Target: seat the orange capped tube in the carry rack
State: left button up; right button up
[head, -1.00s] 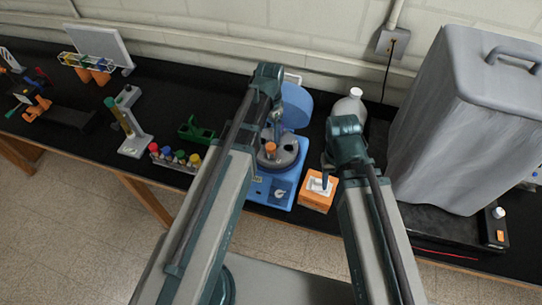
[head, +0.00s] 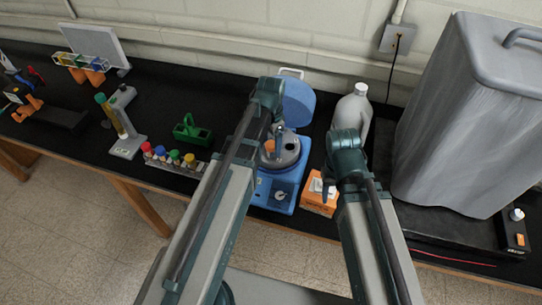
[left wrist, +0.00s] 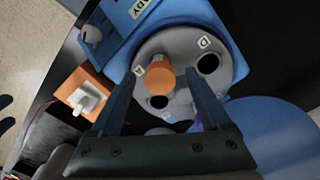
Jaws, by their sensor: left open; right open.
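The orange capped tube (head: 269,146) stands in the grey rotor of the blue centrifuge; only its orange cap (left wrist: 159,76) shows clearly. My left gripper (head: 277,143) is over the rotor. In the left wrist view its two fingers (left wrist: 162,84) are apart, with the cap showing between their tips; I cannot tell whether they touch it. A green rack with a handle (head: 193,134), which looks like the carry rack, stands on the bench to the left of the centrifuge.
The centrifuge (head: 281,185) has its blue lid raised behind the rotor. A rack of several coloured caps (head: 175,172) and a grey stand (head: 127,146) lie left. A large grey container (head: 455,120) fills the right.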

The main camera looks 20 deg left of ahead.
pick_arm(q)
notch_tip(320, 180, down, 2)
jog(key=shift+f+b, duration=0.25)
jog(key=shift+b, duration=0.5)
jog(key=shift+r, duration=0.1)
grip_shut()
